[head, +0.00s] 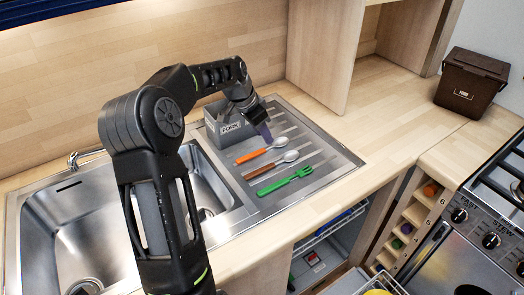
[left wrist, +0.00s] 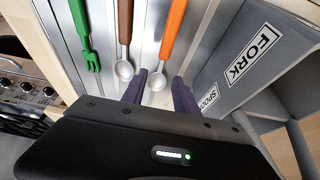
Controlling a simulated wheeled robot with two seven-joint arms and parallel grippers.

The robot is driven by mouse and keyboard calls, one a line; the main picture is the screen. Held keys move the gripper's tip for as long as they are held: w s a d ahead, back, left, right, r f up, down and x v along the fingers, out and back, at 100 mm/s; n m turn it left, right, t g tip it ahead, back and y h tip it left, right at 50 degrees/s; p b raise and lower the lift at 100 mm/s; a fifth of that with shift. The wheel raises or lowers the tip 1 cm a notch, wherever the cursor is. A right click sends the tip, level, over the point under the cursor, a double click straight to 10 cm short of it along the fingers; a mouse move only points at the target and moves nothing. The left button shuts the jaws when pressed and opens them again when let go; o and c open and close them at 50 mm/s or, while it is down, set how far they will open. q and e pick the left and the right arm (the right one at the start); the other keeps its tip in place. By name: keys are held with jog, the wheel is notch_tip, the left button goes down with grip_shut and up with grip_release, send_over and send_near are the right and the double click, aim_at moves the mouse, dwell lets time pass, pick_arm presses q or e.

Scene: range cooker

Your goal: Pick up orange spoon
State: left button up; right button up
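The orange spoon (head: 253,155) lies on the ribbed steel drainer with its metal bowl toward the right; it also shows in the left wrist view (left wrist: 173,32). My left gripper (head: 264,132) is open just above and behind the spoon's bowl end. In the left wrist view its two purple fingertips (left wrist: 160,90) appear on either side of the spoon's bowl, with a gap between them and nothing held. Whether a finger touches the spoon cannot be told. My right gripper is not in view.
A brown-handled spoon (head: 266,170) and a green fork (head: 286,181) lie beside the orange spoon, nearer the counter's front. A grey cutlery box (head: 214,133) labelled FORK and SPOON stands close behind the gripper. A sink (head: 60,235) is left, a brown bin (head: 469,84) right.

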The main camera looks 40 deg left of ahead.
aim_at(269, 147)
pick_arm(q)
jog(key=p+x, duration=0.2)
jog(key=x, duration=0.2)
jog(key=shift+w+f, duration=0.1)
jog(key=shift+f, duration=0.3)
jog(key=shift+w+f, duration=0.1)
jog(key=shift+f, duration=0.15)
grip_shut()
dwell(0.5)
